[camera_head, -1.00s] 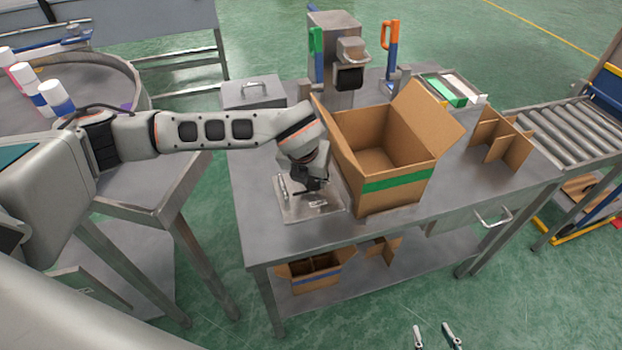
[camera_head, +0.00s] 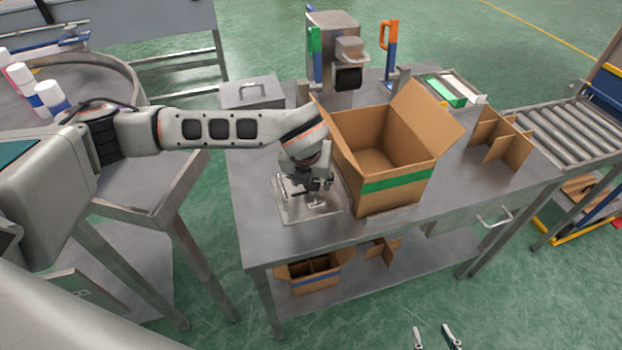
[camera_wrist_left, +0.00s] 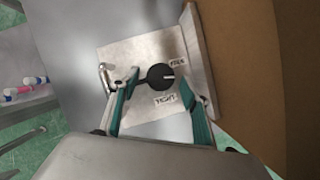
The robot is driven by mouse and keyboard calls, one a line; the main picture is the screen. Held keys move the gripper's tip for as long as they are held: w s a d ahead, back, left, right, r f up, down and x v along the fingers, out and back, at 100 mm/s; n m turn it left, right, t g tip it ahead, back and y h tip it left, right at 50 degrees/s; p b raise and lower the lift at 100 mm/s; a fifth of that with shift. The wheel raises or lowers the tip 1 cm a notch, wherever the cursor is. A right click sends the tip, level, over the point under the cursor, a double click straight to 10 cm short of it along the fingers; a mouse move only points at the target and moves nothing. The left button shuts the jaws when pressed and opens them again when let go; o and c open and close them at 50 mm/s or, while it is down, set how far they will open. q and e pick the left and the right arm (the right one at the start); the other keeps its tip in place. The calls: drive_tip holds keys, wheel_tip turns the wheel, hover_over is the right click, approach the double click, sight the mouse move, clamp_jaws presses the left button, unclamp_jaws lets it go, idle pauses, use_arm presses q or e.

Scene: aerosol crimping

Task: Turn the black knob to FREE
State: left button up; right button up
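The black knob (camera_wrist_left: 159,80) sits on a light metal plate (camera_wrist_left: 147,50) in the left wrist view. Its white mark points right, between the FREE label (camera_wrist_left: 175,60) and the TIGHT label (camera_wrist_left: 167,98). A dark bar reaches left from it. My left gripper (camera_wrist_left: 161,72) is open, with one teal finger on each side of the knob and visible gaps between; contact is not clear. In the head view my left gripper (camera_head: 312,186) is low over the plate (camera_head: 292,212) and hides the knob. My right gripper (camera_head: 436,335) shows only two separated fingertips at the bottom edge.
An open cardboard box (camera_head: 395,190) stands close to the right of the plate. A lidded metal box (camera_head: 252,94) and a machine (camera_head: 335,35) stand behind. A cardboard divider (camera_head: 500,140) is at the right. The front left of the table (camera_head: 258,230) is clear.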

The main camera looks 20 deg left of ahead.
use_arm(q)
drive_tip(key=v, duration=1.2)
